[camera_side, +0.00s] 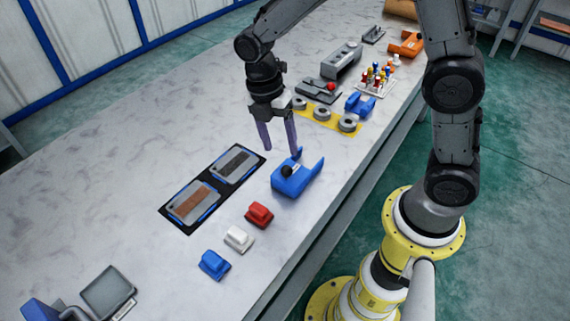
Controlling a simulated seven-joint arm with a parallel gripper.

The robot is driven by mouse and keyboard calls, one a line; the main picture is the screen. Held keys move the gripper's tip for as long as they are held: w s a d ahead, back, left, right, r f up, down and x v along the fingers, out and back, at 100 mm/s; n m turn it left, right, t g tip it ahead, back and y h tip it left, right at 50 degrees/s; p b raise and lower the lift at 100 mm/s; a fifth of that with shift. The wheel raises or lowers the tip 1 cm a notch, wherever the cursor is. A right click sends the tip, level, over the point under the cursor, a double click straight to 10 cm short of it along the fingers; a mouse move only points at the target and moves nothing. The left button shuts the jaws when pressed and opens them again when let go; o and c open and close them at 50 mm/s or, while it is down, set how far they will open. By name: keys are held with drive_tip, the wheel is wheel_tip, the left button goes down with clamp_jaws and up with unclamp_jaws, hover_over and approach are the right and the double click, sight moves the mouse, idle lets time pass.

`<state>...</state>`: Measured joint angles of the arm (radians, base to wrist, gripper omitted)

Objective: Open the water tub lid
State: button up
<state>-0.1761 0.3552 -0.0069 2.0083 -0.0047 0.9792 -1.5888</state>
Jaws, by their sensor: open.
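My gripper (281,150) is open and empty, pointing down above the table. Its two purple fingers stand apart, just behind a blue bracket (290,182) with a black knob; I cannot tell whether they touch it. Two flat grey-framed trays with blue edges lie on a black mat (181,227) to the left of the gripper, one with a brown panel (194,204) and one with a dark panel (234,163). A grey open box or lid (108,289) is at the lower left. I cannot tell which of these is the water tub or its lid.
Red (259,215), white (238,238) and blue (213,264) blocks lie in front of the mat.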

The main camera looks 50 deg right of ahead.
sight(286, 166)
drive_tip(key=f, duration=0.3)
drive_tip(key=s+f, duration=0.1)
drive_tip(key=f, duration=0.3)
drive_tip(key=shift+s+d, duration=0.15)
drive_tip(key=shift+s, duration=0.05)
drive_tip(key=shift+c, duration=0.2)
clamp_jaws()
idle(1.0)
